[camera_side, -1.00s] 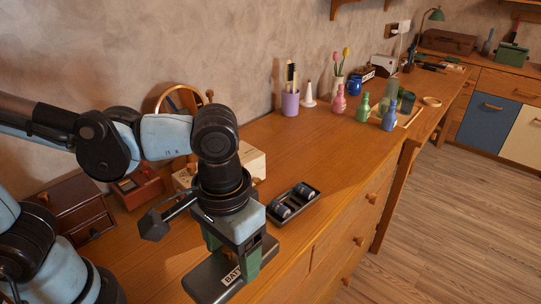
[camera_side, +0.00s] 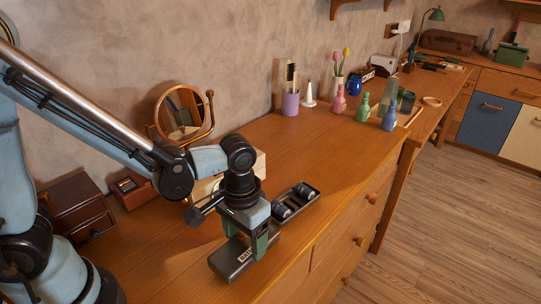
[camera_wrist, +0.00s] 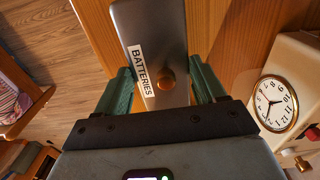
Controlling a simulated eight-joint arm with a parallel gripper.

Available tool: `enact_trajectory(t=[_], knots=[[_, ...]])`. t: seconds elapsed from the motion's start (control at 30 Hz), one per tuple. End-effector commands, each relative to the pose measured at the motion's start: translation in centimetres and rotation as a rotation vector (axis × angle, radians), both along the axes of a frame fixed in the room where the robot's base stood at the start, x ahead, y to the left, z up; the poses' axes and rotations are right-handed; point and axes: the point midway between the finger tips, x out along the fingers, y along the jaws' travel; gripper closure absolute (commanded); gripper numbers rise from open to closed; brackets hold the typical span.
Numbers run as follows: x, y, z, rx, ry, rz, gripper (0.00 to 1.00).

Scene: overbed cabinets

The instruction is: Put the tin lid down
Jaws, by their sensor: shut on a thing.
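The tin lid (camera_side: 228,262) is a dark grey, long flat piece with a white BATTERIES label. In the wrist view the lid (camera_wrist: 152,22) shows a round copper-brown knob between my green fingers. My gripper (camera_side: 250,246) is shut on the lid, and the fingers also show in the wrist view (camera_wrist: 165,85). The lid is level and low over the wooden desk top, in front of the open tin; I cannot tell whether it touches the wood. The open black tin (camera_side: 308,194), with dark cylinders inside, stands just right of and behind my gripper.
A cream clock box (camera_wrist: 300,65) stands close beside my gripper. A round mirror (camera_side: 180,112), a small red-brown box (camera_side: 135,190) and dark drawers (camera_side: 78,210) stand behind to the left. The desk top (camera_side: 325,150) is clear between the tin and the purple cup (camera_side: 290,104).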

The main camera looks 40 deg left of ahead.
Motion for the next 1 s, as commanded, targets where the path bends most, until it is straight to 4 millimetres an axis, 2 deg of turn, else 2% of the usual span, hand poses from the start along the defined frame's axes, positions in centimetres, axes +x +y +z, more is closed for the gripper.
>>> enact_trajectory(t=[0.1, 0.5, 0.53, 0.67, 0.7, 1.0], knots=[[-0.01, -0.02, -0.64, 0.000, 0.000, 0.000, 0.61], [-0.02, -0.02, -1.00, 0.000, 0.000, 0.000, 0.61], [-0.02, -0.03, -0.99, 0.000, 0.000, 0.000, 0.27], [-0.03, -0.02, -0.97, 0.000, 0.000, 0.000, 0.07], [-0.03, -0.02, -0.97, 0.000, 0.000, 0.000, 0.05], [-0.05, -0.01, -0.84, 0.000, 0.000, 0.000, 0.05]])
